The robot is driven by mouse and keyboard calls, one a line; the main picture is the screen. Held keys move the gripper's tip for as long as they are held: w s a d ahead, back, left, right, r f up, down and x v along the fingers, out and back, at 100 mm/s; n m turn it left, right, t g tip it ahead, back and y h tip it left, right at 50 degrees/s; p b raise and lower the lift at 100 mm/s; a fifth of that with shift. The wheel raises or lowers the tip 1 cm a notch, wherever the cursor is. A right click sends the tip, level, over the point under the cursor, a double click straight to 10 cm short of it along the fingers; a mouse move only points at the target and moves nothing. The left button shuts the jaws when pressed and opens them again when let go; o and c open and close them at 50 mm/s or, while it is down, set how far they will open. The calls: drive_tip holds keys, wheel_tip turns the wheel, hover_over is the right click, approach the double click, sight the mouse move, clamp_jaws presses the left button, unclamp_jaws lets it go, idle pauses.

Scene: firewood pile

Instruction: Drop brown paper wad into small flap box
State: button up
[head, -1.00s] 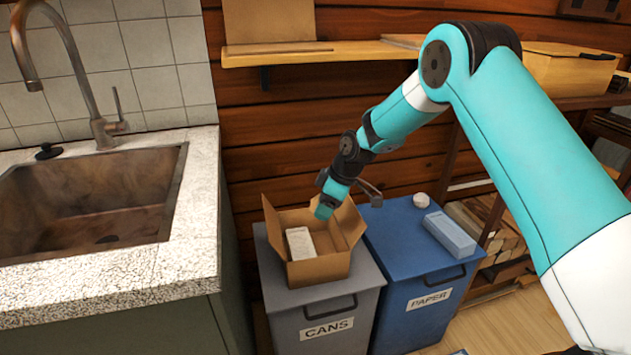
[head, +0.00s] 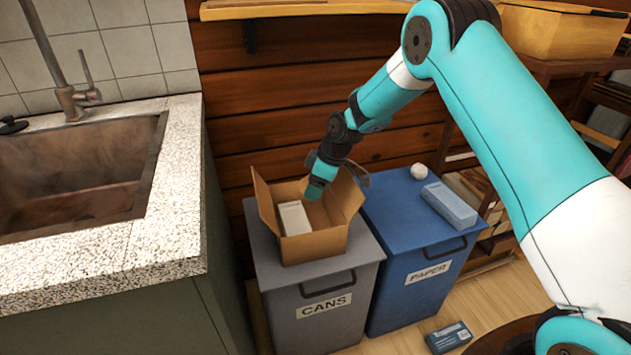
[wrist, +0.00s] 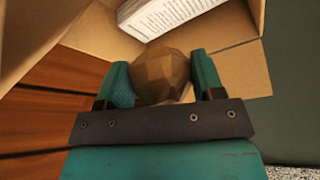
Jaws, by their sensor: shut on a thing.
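The small flap box (head: 313,246) is a brown open carton with its flaps up, standing on the grey CANS bin. It also shows in the wrist view (wrist: 245,65). My gripper (head: 316,190) is over the box opening, at its back right part. In the wrist view my gripper (wrist: 162,80) is shut on the brown paper wad (wrist: 162,76), a faceted brown ball between the two teal fingers. The wad is hidden in the head view. A white printed block (head: 293,217) lies inside the box on the left; it also shows in the wrist view (wrist: 165,15).
The grey CANS bin (head: 325,308) stands beside the blue PAPER bin (head: 423,275). A white wad (head: 418,171) and a blue-grey box (head: 449,205) sit on the blue lid. The counter with the sink (head: 130,225) is at left. A dark box (head: 448,337) lies on the floor.

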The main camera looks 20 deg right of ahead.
drive_tip(key=o, duration=1)
drive_tip(key=shift+c, duration=0.2)
drive_tip(key=shift+r, duration=0.1)
drive_tip(key=p+v, duration=0.1)
drive_tip(key=v, duration=1.6)
drive_tip(key=shift+r, duration=0.1)
